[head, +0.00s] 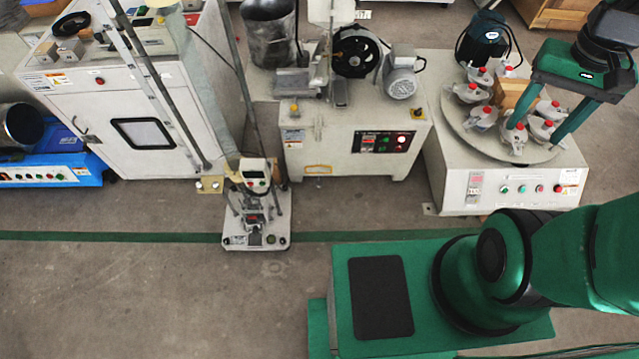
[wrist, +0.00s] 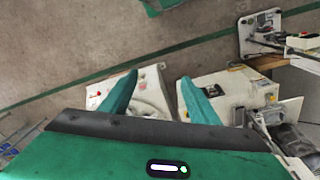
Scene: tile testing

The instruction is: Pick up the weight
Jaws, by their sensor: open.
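I cannot single out the weight with certainty in either view. Small metal blocks (head: 70,50) sit on top of the white cabinet at the upper left of the head view; whether one is the weight is unclear. My gripper (head: 536,132) is at the upper right of the head view, in front of the round turntable in the picture. Its two teal fingers are spread apart. In the wrist view my gripper (wrist: 159,76) is also open, with nothing held between its fingers. The white machines in that view appear well beyond the fingertips.
The turntable (head: 452,122) carries several red-topped clamps. A white machine (head: 350,150) with a motor stands at the middle back. A small platform device (head: 256,240) stands on the floor beside the white cabinet (head: 150,90). Open floor (head: 150,290) lies at the front left.

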